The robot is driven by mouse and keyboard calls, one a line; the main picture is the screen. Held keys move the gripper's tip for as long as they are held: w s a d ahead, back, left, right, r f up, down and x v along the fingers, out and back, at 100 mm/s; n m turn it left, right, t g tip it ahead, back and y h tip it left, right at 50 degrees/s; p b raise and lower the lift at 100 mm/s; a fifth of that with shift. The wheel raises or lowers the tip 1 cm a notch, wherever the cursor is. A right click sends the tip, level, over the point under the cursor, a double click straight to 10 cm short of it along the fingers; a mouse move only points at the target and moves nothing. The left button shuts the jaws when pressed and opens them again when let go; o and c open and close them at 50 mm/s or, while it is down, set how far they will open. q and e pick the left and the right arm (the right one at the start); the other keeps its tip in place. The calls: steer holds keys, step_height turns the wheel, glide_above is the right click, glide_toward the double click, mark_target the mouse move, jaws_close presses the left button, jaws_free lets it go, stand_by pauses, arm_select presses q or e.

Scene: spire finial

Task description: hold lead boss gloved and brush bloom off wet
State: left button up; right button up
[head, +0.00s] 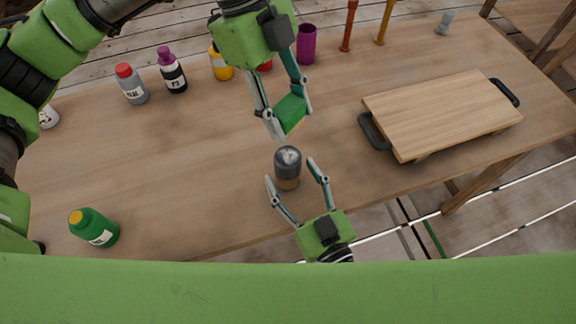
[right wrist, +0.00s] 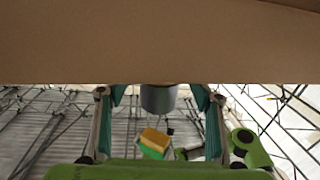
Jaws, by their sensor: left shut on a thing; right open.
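The lead boss (head: 288,176) is a short grey-and-brown cylinder with a pale, mottled top, upright on the table near its front edge. In the right wrist view the boss (right wrist: 158,98) shows grey between my right fingers. My right gripper (head: 291,172) is open, one fingertip on each side of the boss, with gaps visible. My left gripper (head: 290,113) is shut on a green and yellow sponge (head: 291,112), held above and behind the boss, apart from it. The sponge (right wrist: 154,142) also shows in the right wrist view.
A wooden board with black handles (head: 442,112) lies at right. Behind are a grey red-capped bottle (head: 132,85), a dark purple-capped bottle (head: 172,72), a yellow container (head: 221,66) and a purple cup (head: 306,44). A green bottle (head: 94,228) stands front left. The left-middle table is clear.

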steer(key=shift+x, duration=1.45)
steer(key=c, duration=1.3)
arm_select(q)
glide_above(298, 162)
steer(key=w+a, duration=0.1)
steer(key=a, duration=0.1)
steer(key=shift+w+f, duration=0.15)
steer(key=shift+f, duration=3.7)
